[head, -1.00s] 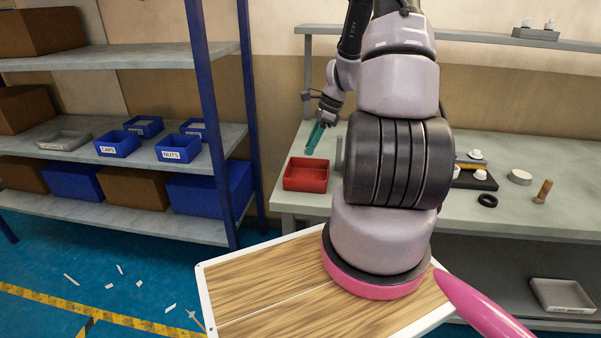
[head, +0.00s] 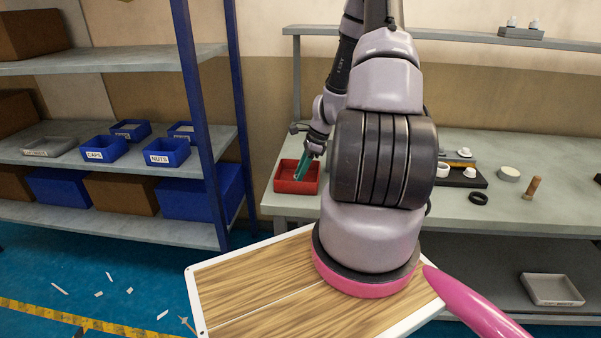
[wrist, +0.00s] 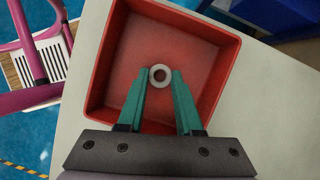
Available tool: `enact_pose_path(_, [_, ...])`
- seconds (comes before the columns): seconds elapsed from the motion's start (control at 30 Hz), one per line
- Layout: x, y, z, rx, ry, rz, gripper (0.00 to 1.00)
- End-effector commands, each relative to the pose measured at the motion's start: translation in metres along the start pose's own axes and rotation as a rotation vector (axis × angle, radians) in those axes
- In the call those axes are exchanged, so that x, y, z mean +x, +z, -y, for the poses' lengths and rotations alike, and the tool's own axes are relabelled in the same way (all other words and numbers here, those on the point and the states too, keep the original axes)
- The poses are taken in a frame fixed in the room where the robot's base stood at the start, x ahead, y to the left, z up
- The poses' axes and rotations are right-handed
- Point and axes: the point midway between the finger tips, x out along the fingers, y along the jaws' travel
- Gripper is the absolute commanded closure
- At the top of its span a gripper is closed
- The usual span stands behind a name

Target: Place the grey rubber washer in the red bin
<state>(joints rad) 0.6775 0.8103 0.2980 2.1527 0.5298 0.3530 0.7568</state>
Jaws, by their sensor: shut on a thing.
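The grey rubber washer (wrist: 160,75) is a small light-grey ring between my fingertips in the wrist view. My gripper (wrist: 159,82) has teal fingers and is shut on it. The red bin (wrist: 228,60) is an open square box below, and the washer shows against its floor. In the head view, my gripper (head: 303,166) points down over the red bin (head: 285,186) on the workbench. The washer cannot be made out in that view. How high the washer is above the bin floor is hard to tell.
The workbench (head: 455,220) has a black ring (head: 478,198), a wooden peg (head: 532,187), a round white piece (head: 509,174) and a dark tray (head: 470,181) to the right. Shelves with blue bins (head: 168,152) stand left. My arm hides part of the bench.

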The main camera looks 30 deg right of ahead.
Motion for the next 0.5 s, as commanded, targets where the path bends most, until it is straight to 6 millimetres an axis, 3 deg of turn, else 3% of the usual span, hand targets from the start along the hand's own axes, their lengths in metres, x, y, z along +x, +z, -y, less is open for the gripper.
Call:
enact_pose_path(0.13, [0.0023,-0.0010,-0.0002,0.000,0.001,0.000,1.00])
enact_pose_path(0.17, [0.0026,-0.0012,0.0000,0.000,0.000,0.000,0.62])
enact_pose_path(0.23, [0.0022,-0.0010,0.0001,0.000,0.000,0.000,0.36])
enact_pose_path(0.5, [0.0020,-0.0009,0.0000,0.000,0.000,0.000,0.36])
